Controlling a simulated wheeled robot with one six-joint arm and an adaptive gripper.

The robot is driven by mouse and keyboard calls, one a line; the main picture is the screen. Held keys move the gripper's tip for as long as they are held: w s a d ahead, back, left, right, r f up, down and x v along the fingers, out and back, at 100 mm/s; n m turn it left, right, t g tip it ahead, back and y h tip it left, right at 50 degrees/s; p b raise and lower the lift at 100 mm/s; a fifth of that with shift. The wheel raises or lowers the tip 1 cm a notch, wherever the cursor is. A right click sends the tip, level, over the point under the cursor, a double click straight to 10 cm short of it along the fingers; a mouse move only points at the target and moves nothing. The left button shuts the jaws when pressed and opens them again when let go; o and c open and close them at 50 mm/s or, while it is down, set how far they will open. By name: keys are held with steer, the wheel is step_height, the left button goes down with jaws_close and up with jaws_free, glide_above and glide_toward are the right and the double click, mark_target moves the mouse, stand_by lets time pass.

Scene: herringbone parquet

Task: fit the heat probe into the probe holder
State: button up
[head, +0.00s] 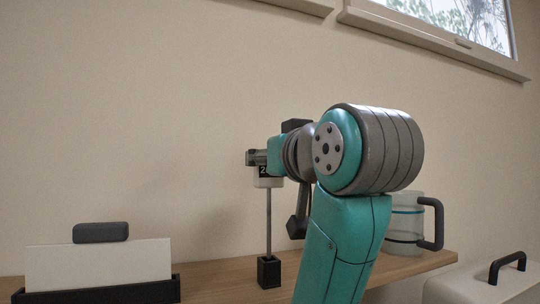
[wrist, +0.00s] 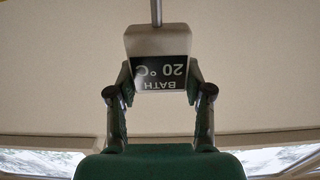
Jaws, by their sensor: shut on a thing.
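The heat probe has a pale block head with a dark display reading "BATH 20 °C" (wrist: 160,72) and a thin metal rod. In the head view the probe's rod (head: 268,220) hangs about upright over the shelf. My gripper (wrist: 160,84) is shut on the probe's head, with one finger on each side. The probe holder, a small black block (head: 268,272), stands on the shelf directly below. The rod's lower end meets the holder's top in the picture. I cannot tell whether it is inside the holder or just above or in front of it.
A wooden shelf (head: 222,284) runs along the plain wall. At left a black tray (head: 110,293) holds a white panel (head: 98,263) with a dark grey block (head: 101,232) on top. At right stand a clear jug (head: 404,228) and a pale case with a black handle (head: 508,262).

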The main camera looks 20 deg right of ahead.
mark_target(271, 181)
steer(key=shift+f, duration=1.85)
steer(key=o, duration=1.3)
steer(key=shift+r, duration=4.95)
steer(key=shift+a, duration=0.1)
